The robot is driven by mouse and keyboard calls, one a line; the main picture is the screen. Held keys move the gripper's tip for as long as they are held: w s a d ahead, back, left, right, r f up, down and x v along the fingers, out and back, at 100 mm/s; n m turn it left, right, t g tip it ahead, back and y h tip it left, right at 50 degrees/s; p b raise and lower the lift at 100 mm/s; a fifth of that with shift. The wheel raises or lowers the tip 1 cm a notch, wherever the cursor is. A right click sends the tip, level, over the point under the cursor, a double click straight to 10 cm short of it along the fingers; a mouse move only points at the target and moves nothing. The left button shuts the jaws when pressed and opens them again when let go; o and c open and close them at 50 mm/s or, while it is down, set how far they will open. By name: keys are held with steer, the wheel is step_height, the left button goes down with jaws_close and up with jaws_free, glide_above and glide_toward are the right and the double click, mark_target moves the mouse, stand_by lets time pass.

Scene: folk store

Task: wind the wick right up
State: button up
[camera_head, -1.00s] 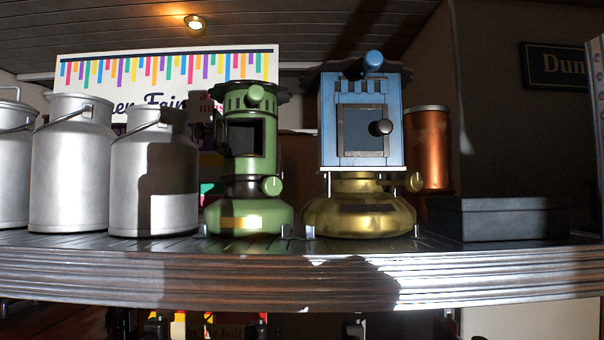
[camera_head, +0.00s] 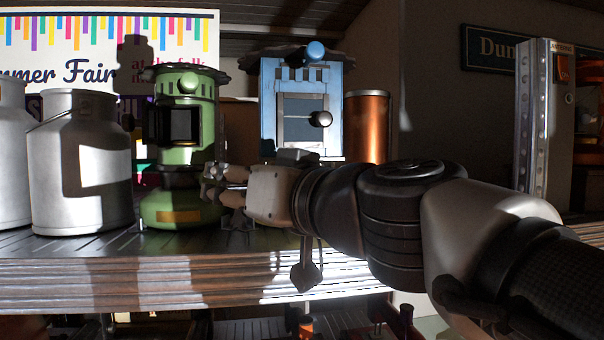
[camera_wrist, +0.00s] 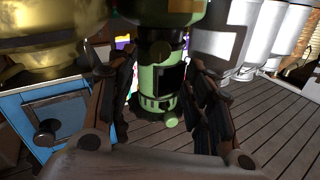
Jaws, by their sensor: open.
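The green heater (camera_head: 181,125) stands upright on the shelf, with a round foot, a dark window and a knob (camera_head: 188,83) high on its front. In the wrist view the green heater (camera_wrist: 160,82) appears upside down, between my fingers. A dark olive round knob (camera_wrist: 160,51) shows at its neck, between and beyond the fingertips; it looks like the wick knob. In the head view my gripper (camera_head: 213,182) hides that part of the neck. My gripper (camera_wrist: 150,66) is open and empty, in front of the neck. I cannot tell whether a finger touches the knob.
A blue heater (camera_head: 290,100) stands close on the right; my arm hides its brass base, which shows in the wrist view (camera_wrist: 40,45). Milk cans (camera_head: 85,165) stand left. A copper cylinder (camera_head: 367,125) is behind right. The shelf edge (camera_head: 120,285) runs below my arm.

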mark_target(212, 179)
steer(key=p+x, duration=0.1)
steer(key=x, duration=0.8)
steer(key=shift+c, duration=0.3)
steer(key=c, duration=1)
